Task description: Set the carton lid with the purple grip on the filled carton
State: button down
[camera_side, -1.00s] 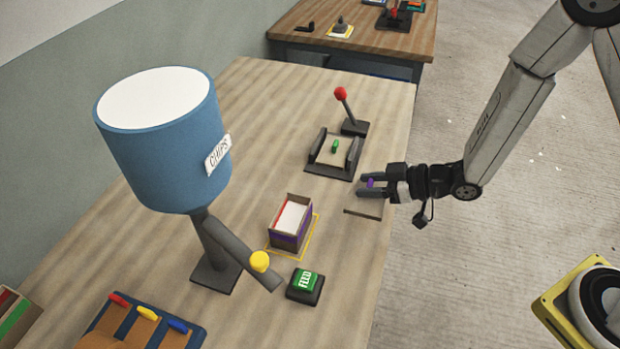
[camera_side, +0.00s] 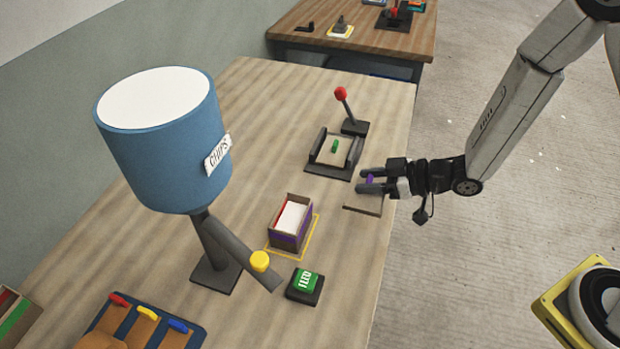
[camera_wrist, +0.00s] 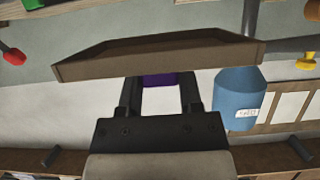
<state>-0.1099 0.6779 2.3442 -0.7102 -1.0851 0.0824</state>
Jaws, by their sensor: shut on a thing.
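My gripper (camera_side: 371,182) is shut on the purple grip (camera_wrist: 158,80) of a flat brown carton lid (camera_side: 363,205). The lid also shows in the wrist view (camera_wrist: 160,57), across the fingertips. In the side view it appears near the table's right edge; whether it touches the table is hard to tell. The filled carton (camera_side: 288,240) stands upright and open-topped on a yellow outlined square, left of my gripper. It has a purple band, a white fill near its top and some red at its inner left side.
A blue chips hopper (camera_side: 165,150) with a sloping chute and yellow knob stands left of the carton. A green FEED button (camera_side: 305,281) is in front. A red-knobbed lever (camera_side: 341,94) and a fixture holding a green-gripped lid (camera_side: 336,148) stand behind.

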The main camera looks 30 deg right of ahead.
jog(key=w+a+r, duration=0.1)
jog(key=w+a, duration=0.1)
jog(key=a, duration=0.5)
jog(key=w+a+r, duration=0.1)
jog(key=w+a, duration=0.1)
jog(key=a, duration=0.6)
jog(key=shift+w, duration=0.25)
jog(key=shift+d+f, duration=0.1)
jog(key=shift+f, duration=2.6)
jog(key=shift+f, duration=0.25)
jog(key=shift+c, duration=0.9)
grip_release()
